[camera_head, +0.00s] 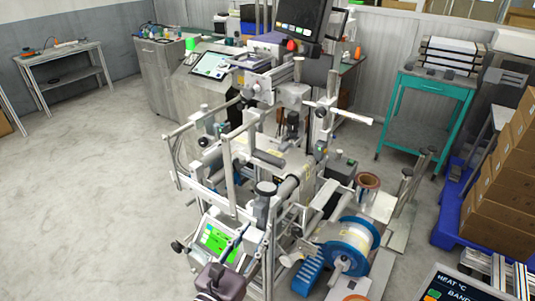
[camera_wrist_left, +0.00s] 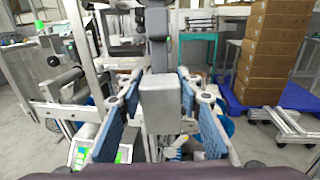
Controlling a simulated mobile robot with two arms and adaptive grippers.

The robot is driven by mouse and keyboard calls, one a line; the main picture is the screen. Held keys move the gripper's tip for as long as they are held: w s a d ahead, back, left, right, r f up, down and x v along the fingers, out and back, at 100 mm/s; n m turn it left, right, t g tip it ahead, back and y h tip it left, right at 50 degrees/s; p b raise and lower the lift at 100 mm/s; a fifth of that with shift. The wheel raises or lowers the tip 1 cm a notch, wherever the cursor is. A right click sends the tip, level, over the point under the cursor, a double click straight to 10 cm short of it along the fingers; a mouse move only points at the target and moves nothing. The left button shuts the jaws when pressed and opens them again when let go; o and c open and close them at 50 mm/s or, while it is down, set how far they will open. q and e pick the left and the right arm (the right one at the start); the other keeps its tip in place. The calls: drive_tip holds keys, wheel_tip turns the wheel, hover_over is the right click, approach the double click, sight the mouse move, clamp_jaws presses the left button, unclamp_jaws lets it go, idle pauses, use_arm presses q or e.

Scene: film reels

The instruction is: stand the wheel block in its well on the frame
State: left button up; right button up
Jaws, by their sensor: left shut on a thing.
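In the left wrist view, the wheel block is a plain grey block (camera_wrist_left: 160,106) with a dark upright part above it. It sits between the blue-padded fingers of my left gripper (camera_wrist_left: 162,88), which is shut on it. In the head view, the dark purple body of my left gripper (camera_head: 222,281) shows at the bottom, in front of the frame (camera_head: 231,165). The block is hard to pick out there among the metal parts. The well on the frame cannot be made out in either view. My right gripper is not in view.
A green-lit screen (camera_head: 215,238) stands close to my left gripper. A blue reel (camera_head: 350,246) is to its right. Rods and rollers crowd the frame. Stacked boxes (camera_head: 505,185) and a teal table (camera_head: 428,100) stand at the right. The floor at the left is clear.

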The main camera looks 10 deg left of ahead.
use_arm(q)
drive_tip(key=w+r+m+h+p, duration=0.1)
drive_tip(key=w+r, duration=0.4)
drive_tip(key=w, duration=0.5)
drive_tip(key=w+r+m+h+p, duration=0.1)
drive_tip(key=w+r, duration=0.4)
drive_tip(key=w, duration=0.5)
drive_tip(key=shift+g, duration=0.4)
drive_tip(key=f+b, duration=0.9)
drive_tip(key=shift+a+f, duration=0.25)
drive_tip(key=shift+f, duration=0.2)
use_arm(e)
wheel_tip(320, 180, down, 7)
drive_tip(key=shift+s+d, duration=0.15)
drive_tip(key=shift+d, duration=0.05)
use_arm(q)
drive_tip(key=shift+s+f+b, duration=0.2)
drive_tip(key=shift+f+b, duration=0.75)
drive_tip(key=shift+b, duration=0.05)
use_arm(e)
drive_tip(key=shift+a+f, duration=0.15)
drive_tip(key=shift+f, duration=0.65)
use_arm(q)
drive_tip(key=shift+f, duration=0.1)
